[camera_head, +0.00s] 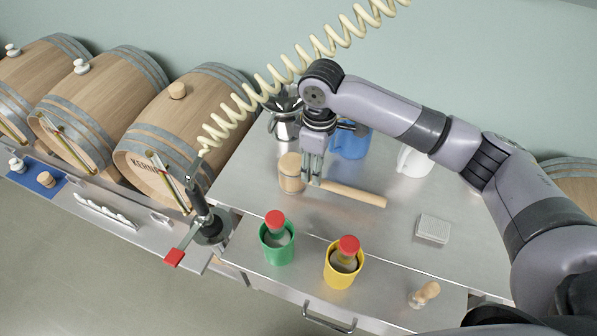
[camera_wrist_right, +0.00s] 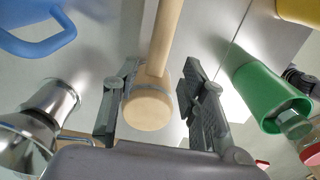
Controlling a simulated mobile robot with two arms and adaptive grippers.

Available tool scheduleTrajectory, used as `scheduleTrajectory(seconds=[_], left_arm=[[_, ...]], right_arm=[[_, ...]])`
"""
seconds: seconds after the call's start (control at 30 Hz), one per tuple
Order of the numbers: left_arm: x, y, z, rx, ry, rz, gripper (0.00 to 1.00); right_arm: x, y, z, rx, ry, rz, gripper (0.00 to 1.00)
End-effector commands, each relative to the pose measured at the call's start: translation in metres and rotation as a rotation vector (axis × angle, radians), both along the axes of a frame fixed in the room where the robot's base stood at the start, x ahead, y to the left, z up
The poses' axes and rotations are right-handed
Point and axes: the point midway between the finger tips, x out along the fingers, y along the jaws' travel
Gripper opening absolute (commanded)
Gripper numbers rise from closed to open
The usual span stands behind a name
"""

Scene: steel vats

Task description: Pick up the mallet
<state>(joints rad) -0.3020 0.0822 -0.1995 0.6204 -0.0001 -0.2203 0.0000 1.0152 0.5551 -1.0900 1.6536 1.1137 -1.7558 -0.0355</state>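The wooden mallet lies on the steel table. Its pale barrel-shaped head (camera_head: 290,174) is at the left and its handle (camera_head: 355,194) points right in the head view. My right gripper (camera_head: 312,178) is down at the mallet, where head and handle meet. In the right wrist view the mallet head (camera_wrist_right: 148,108) lies between the two spread fingers of the right gripper (camera_wrist_right: 160,85), closer to the left finger. A clear gap shows to the right finger. The gripper hides part of the mallet in the head view. My left gripper is not in view.
A green cup (camera_head: 277,246) and a yellow cup (camera_head: 342,270), each holding a red-capped bottle, stand near the front. A blue jug (camera_head: 350,143), a steel jug (camera_head: 284,126) and a white jug (camera_head: 414,162) stand behind.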

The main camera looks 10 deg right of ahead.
Motion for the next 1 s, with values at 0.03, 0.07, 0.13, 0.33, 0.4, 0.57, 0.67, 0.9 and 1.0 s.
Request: scheduleTrajectory(seconds=[0.03,0.07,0.13,0.33,0.4,0.57,0.67,0.9,1.0], left_arm=[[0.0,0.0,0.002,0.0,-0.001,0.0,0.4],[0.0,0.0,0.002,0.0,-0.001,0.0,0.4],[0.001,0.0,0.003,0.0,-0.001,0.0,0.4],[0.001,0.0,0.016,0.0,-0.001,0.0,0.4],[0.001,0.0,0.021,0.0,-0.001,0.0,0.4],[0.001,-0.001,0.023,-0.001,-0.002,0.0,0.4],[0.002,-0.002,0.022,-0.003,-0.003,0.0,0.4],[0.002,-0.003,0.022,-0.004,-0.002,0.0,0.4],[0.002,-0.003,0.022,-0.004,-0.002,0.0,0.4]], right_arm=[[0.0,0.0,-0.004,0.0,0.0,0.0,0.39],[0.0,0.0,-0.006,0.0,0.0,0.0,0.39],[0.0,0.0,-0.01,-0.001,-0.001,0.0,0.39],[0.002,-0.002,-0.03,-0.002,0.003,-0.002,0.39],[0.003,-0.003,-0.041,-0.002,0.003,-0.001,0.39],[0.003,-0.002,-0.059,-0.001,-0.001,0.0,0.39],[0.003,-0.002,-0.063,0.0,-0.002,0.0,0.39],[0.003,-0.002,-0.062,0.0,-0.002,0.001,0.34],[0.003,-0.002,-0.062,0.0,-0.002,0.001,0.27]])
